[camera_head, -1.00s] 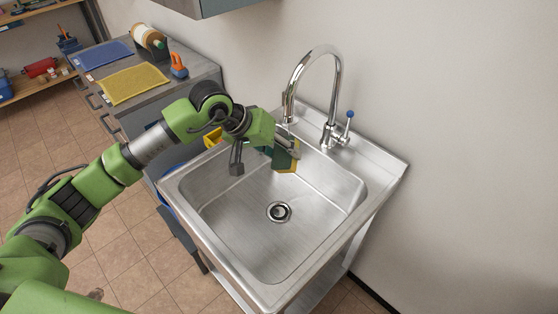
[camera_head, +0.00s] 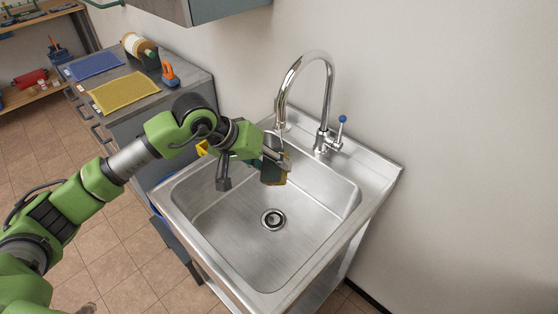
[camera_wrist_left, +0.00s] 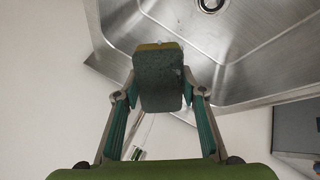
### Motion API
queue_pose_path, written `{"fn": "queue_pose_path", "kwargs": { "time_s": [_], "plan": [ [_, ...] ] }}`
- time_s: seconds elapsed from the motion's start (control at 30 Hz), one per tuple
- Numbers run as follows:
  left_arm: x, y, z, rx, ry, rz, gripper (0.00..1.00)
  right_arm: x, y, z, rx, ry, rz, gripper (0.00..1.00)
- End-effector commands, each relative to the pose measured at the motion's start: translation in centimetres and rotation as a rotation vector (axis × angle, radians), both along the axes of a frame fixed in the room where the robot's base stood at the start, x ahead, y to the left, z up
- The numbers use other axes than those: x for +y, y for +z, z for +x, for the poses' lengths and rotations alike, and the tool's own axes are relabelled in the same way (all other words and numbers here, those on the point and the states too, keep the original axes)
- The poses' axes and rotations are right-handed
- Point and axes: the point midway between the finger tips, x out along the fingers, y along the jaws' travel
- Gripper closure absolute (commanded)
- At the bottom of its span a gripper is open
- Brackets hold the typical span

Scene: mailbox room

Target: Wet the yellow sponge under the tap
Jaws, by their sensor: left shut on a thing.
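My left gripper (camera_head: 262,162) is shut on the sponge (camera_head: 274,171), above the left back part of the steel sink (camera_head: 312,243). The sponge has a dark green side and a yellow side that looks dark olive. In the left wrist view the sponge (camera_wrist_left: 160,78) sits between both fingers, green face to the camera, with a yellow edge. The chrome tap (camera_head: 328,82) arches over, its spout end (camera_head: 280,127) just above the sponge. A thin pale streak (camera_head: 282,143), apparently water, runs from the spout to the sponge. The tap handle has a blue knob (camera_head: 342,118). My right gripper is out of view.
The basin is empty around its drain (camera_head: 273,219). A counter at the left holds a yellow mat (camera_head: 118,92), a blue mat (camera_head: 94,66) and an orange-handled tool (camera_head: 169,74). A wall cabinet (camera_head: 200,10) hangs above. A plain wall stands behind the tap.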

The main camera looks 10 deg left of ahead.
Motion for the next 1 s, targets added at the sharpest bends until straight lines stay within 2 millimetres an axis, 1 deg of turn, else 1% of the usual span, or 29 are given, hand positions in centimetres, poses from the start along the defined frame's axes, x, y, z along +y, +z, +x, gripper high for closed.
{"fn": "queue_pose_path", "kwargs": {
  "time_s": [0.6,0.73,1.0],
  "plan": [
    [1.1,-0.1,-4.8,0.0,0.0,0.0,0.8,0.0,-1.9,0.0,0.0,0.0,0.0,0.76],
    [1.2,-0.1,-5.3,0.0,-0.001,0.0,0.8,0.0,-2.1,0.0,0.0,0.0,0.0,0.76],
    [1.2,0.0,-5.4,0.0,0.0,0.0,0.8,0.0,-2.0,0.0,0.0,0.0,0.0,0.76]
  ]
}}
